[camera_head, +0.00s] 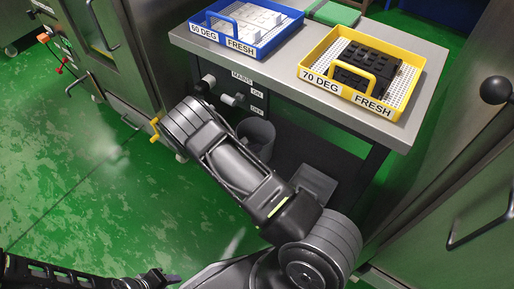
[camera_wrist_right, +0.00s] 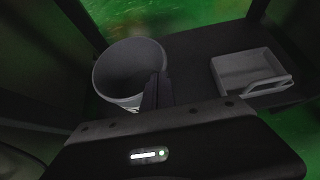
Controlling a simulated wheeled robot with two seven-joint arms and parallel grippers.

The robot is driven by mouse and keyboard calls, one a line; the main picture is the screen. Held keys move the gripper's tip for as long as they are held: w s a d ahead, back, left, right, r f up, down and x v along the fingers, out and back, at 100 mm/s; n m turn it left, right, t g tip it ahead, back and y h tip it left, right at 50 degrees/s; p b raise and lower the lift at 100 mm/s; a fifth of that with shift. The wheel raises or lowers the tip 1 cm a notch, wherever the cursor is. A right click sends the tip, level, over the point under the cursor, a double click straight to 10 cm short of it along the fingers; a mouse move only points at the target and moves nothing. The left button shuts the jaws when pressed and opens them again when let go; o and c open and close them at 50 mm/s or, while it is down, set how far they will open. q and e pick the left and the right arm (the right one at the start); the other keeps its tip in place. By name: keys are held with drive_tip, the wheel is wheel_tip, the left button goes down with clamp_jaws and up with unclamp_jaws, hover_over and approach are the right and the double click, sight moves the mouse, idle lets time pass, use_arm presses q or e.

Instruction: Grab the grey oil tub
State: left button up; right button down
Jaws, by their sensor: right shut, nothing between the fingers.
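The grey oil tub (camera_head: 315,185) is a shallow rectangular box low under the steel table, partly behind my right arm in the head view. The right wrist view shows it at right (camera_wrist_right: 240,72), upright on a dark shelf, its front handle facing the camera. My right gripper's fingers (camera_wrist_right: 158,90) are shut and empty, left of the tub and apart from it in the picture. They overlap the right side of a round grey bucket (camera_wrist_right: 122,68); contact cannot be told. In the head view the right fingers are hidden by the arm. My left gripper (camera_head: 158,279) shows at the bottom edge.
The bucket (camera_head: 258,135) stands left of the tub under the table (camera_head: 290,73). A blue tray (camera_head: 262,44) and a yellow tray (camera_head: 312,72) stand on the tabletop. Steel cabinets flank the table at left (camera_head: 125,45) and right (camera_head: 460,190). Green floor is clear at left.

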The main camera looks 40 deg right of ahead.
drive_tip(key=w+d+f+b, duration=0.1)
drive_tip(key=w+d+b, duration=0.1)
drive_tip(key=d, duration=0.7)
drive_tip(key=shift+w+d+f+b, duration=0.2)
drive_tip(key=shift+w+f+b, duration=0.15)
drive_tip(key=shift+b, duration=0.15)
